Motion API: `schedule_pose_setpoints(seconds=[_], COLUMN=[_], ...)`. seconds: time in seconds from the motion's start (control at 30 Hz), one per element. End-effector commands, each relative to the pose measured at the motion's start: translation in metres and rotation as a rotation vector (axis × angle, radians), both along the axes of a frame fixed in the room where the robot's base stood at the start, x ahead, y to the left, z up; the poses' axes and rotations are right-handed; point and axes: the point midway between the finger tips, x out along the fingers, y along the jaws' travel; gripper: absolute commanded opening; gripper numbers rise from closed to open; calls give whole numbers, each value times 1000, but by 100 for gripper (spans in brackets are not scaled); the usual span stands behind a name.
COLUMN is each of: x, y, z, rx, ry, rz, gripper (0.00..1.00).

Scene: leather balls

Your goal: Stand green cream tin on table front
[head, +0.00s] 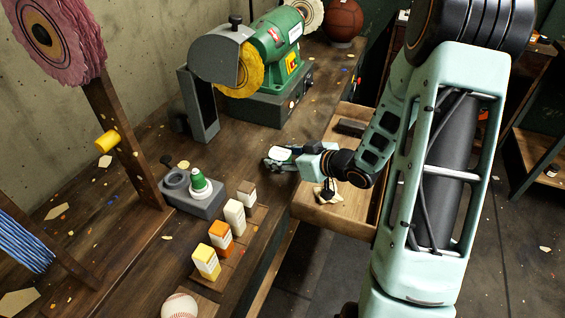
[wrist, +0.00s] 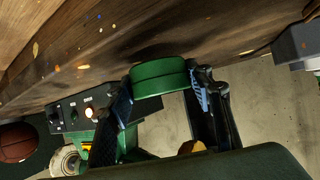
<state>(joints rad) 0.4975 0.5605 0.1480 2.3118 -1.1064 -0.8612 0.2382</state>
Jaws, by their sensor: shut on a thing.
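The green cream tin (wrist: 158,78) is a short round tin, held between the two fingers of my gripper (wrist: 163,88) in the wrist view. In the head view my gripper (head: 282,160) reaches in from the right, over the front part of the wooden table (head: 140,262). The tin (head: 280,154) shows small there, with a pale face and green side, partly hidden by the fingers. A dark shadow lies on the wood close to the tin in the wrist view. I cannot tell whether the tin touches the table.
A green bench grinder (head: 275,55) stands behind my gripper. A grey holder (head: 192,197) with a green-and-white bottle and a row of small boxes (head: 221,235) stand to the left. An open wooden drawer (head: 345,212) lies below my wrist. Bare wood surrounds the gripper.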

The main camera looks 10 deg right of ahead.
Motion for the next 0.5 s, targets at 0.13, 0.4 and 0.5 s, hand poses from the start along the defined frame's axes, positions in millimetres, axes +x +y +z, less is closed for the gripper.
schedule_pose_setpoints(seconds=[0.13, 0.4, 0.5], x=[1, 1, 1], y=[0, -1, -1], z=[-12, -12, -16], rx=[0, -1, 0], ry=[-2, -3, -2], rz=[0, 0, 0], gripper=[20, 20, 20])
